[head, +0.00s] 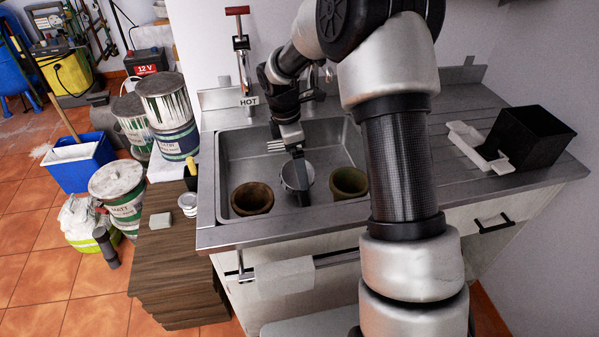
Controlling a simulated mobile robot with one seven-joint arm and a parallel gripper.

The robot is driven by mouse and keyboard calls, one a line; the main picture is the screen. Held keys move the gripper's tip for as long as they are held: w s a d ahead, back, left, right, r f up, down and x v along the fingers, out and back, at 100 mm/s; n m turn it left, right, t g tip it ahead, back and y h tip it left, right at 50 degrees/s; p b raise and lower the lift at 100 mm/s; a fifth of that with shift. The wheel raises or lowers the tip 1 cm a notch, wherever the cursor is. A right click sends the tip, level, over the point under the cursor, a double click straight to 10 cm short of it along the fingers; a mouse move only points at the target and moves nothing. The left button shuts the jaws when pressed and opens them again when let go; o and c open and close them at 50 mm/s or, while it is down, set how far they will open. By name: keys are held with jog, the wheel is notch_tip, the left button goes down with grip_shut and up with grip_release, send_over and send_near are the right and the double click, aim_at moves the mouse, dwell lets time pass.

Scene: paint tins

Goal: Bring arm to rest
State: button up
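My arm reaches from the lower right over the steel sink (233,150). My gripper (299,172) points down into the basin. A dark finger of it overlaps a round, silver-grey vessel (307,180) on the basin floor. I cannot tell whether the fingers are open, or whether they touch the vessel. A brown pot (252,198) stands to the left of the vessel, and an olive-green pot (349,183) stands to its right. My forearm hides part of the basin's right side and the counter.
A tap with a red handle (237,11) and a HOT label rises behind the sink. A black box (530,138) stands on the right drainboard. Paint-streaked tins (166,100) stand left of the sink. A dark wooden unit (165,255) stands at the sink's left front.

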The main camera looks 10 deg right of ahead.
jog(key=s+r+m+t+p, duration=0.1)
jog(key=s+r+m+p, duration=0.25)
jog(key=r, duration=1.35)
jog(key=s+r+m+t+p, duration=0.1)
jog(key=s+r+m, duration=0.3)
jog(key=s, duration=0.4)
jog(key=s+r+m+t+y+p, duration=0.1)
jog(key=s+r+m+t+p, duration=0.1)
jog(key=s+r+m, duration=0.3)
jog(key=s+r+m+t+p, duration=0.1)
jog(key=s+r+m+p, duration=0.3)
jog(key=s, duration=0.7)
notch_tip(320, 180, up, 3)
jog(key=shift+s+d+f+m+t+y, duration=0.1)
jog(key=shift+s+d+m+t+y, duration=0.25)
jog(key=shift+m, duration=0.4)
jog(key=shift+w, duration=0.1)
